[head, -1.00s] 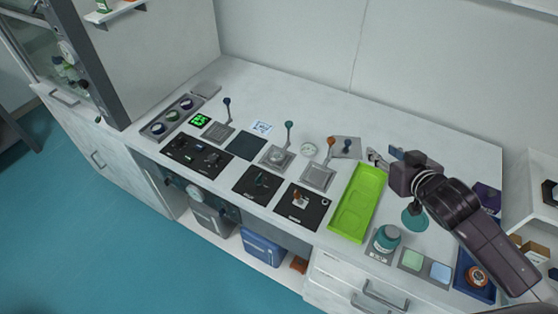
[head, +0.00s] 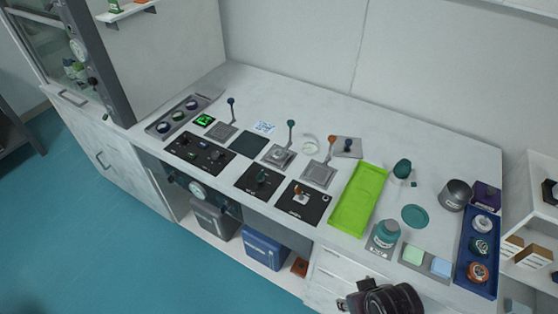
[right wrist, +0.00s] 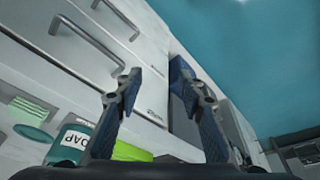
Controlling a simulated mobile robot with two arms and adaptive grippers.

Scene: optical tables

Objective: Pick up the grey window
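I cannot single out the grey window for certain. A pale grey-white round piece (head: 482,224) lies at the back of a blue tray (head: 465,281) on the right of the bench, behind a teal round piece (head: 480,247) and an orange one (head: 477,272). My right arm shows at the bottom of the head view, in front of the drawers; its fingers are hidden there. In the right wrist view my right gripper (right wrist: 160,88) has its fingers apart with nothing between them. My left gripper is not in view.
A green tray (head: 357,200), a teal soap bottle (head: 386,235), sponges (head: 413,256) and a grey pot (head: 456,194) stand on the right half. Levers and black panels (head: 303,205) fill the middle. A white shelf (head: 520,225) borders the bench at right.

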